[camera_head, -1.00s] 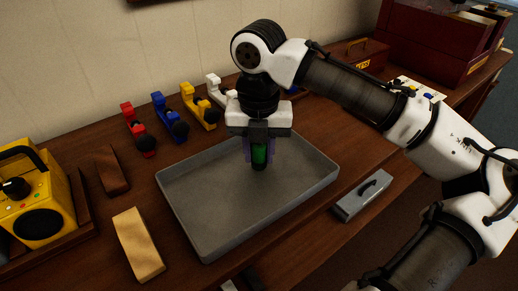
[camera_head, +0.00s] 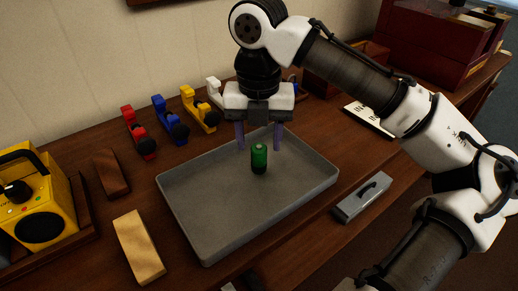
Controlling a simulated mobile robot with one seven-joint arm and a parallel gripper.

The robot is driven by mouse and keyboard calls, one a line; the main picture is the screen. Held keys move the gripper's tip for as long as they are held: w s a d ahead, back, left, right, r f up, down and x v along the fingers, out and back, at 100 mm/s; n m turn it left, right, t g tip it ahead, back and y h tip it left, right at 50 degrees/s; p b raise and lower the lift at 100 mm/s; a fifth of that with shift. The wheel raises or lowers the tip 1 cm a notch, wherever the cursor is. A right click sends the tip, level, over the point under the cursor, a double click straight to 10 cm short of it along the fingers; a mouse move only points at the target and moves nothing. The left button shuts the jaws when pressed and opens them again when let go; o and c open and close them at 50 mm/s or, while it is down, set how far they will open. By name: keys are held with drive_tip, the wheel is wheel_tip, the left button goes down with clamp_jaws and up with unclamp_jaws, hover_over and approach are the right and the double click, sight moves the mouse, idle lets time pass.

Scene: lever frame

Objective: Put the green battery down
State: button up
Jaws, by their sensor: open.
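The green battery (camera_head: 259,158) stands upright in the grey tray (camera_head: 205,225), right of the tray's middle. It is a green cylinder with a dark base. My gripper (camera_head: 259,146) is open just above and behind the battery, with its two purple fingers spread apart to either side. The fingers appear clear of the battery, and nothing is held between them.
Red (camera_head: 139,132), blue (camera_head: 171,120), yellow (camera_head: 199,109) and white (camera_head: 215,92) levers line the wall side. A yellow radio-like box (camera_head: 38,200) stands at left. A wooden block (camera_head: 139,246) and a darker block (camera_head: 111,173) lie left of the tray.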

sight(259, 147)
wheel_tip(259, 147, up, 8)
drive_tip(key=p, duration=0.1)
drive_tip(key=shift+s+f, duration=0.1)
idle(0.3)
